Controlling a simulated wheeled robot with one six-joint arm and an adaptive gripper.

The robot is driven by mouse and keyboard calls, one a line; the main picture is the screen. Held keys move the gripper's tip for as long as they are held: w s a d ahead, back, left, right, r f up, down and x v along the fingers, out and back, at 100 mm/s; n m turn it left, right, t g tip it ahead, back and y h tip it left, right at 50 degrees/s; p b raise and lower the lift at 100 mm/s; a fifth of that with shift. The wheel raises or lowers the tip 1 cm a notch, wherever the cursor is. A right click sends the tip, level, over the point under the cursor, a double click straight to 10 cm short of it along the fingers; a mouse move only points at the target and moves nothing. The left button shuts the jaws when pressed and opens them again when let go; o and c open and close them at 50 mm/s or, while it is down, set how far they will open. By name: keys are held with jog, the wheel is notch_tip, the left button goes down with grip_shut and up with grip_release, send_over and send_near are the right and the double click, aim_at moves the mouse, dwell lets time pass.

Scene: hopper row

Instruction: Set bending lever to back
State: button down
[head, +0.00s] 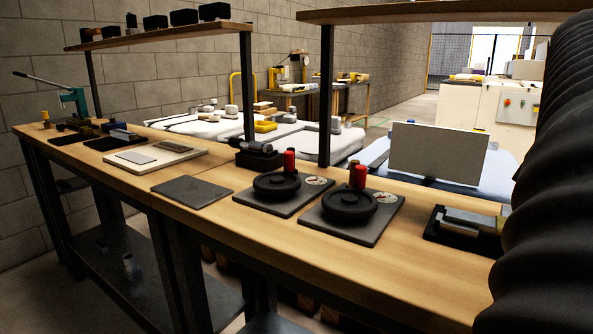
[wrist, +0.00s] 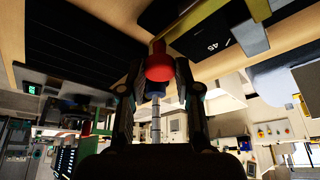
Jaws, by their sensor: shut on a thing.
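In the wrist view my gripper (wrist: 158,75) has its two dark fingers on either side of a red knob (wrist: 158,66), shut on it. The lever's overall position cannot be told from this view.
In the head view a long wooden bench (head: 225,216) carries two black handwheels (head: 277,185) with red knobs, a grey plate (head: 192,191), and a dark vise-like fixture (head: 470,224) at right. A shelf (head: 160,37) stands over the bench. A black ribbed shape fills the right edge.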

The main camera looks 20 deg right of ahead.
jog(key=shift+f, duration=0.1)
dwell(0.3)
jog(key=c, duration=0.8)
grip_release()
jog(key=shift+a, duration=0.1)
jog(key=shift+c, duration=0.2)
jog(key=v, duration=1.2)
